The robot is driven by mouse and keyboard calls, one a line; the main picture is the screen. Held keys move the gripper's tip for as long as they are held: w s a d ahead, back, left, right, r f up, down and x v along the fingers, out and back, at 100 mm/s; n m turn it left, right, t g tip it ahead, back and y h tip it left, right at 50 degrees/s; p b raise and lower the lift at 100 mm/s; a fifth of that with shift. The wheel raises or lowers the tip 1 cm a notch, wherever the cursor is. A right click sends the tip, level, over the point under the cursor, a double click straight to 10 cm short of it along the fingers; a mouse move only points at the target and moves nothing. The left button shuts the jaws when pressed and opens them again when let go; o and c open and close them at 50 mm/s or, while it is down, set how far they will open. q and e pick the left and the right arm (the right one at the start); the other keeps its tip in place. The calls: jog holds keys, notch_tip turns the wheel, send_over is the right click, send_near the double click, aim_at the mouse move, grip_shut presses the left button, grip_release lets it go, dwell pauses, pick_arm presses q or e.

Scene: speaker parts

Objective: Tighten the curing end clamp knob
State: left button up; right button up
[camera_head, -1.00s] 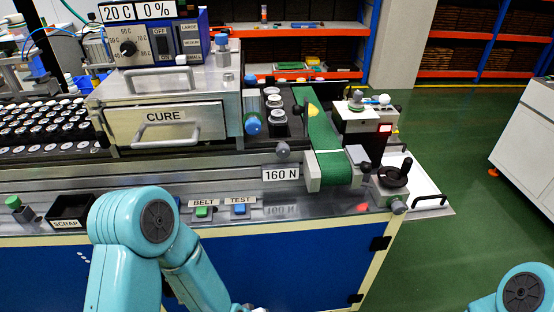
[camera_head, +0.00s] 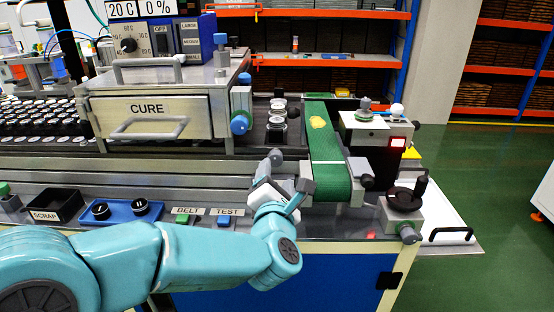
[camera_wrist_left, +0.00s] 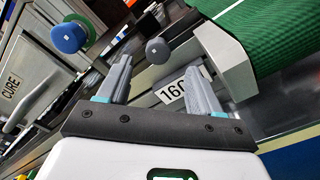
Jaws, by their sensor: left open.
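A round blue knob (camera_head: 240,122) sits at the right side of the CURE box (camera_head: 155,115); it also shows upper left in the left wrist view (camera_wrist_left: 70,37). A round grey knob (camera_head: 276,155) sticks out of the rail beside the green belt, and in the left wrist view (camera_wrist_left: 157,50) it appears just beyond and between my fingertips. I cannot tell for sure which one is the clamp knob. My left gripper (camera_head: 283,185) is open and empty, just in front of the grey knob and apart from it. Its fingers (camera_wrist_left: 159,72) partly cover the 160 N label (camera_wrist_left: 172,92).
The green belt's end block (camera_wrist_left: 225,60) is close to the right of my left gripper. A black crank wheel (camera_head: 405,198) stands further right. The BELT button (camera_head: 185,219), TEST button (camera_head: 225,221), blue dial box (camera_head: 122,211) and SCRAP bin (camera_head: 57,205) line the front.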

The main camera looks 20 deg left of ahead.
aim_at(276, 161)
pick_arm(q)
jog(key=p+x, duration=0.1)
jog(key=x, duration=0.6)
jog(key=shift+a, duration=0.2)
jog(key=shift+c, duration=0.3)
jog(key=c, duration=1)
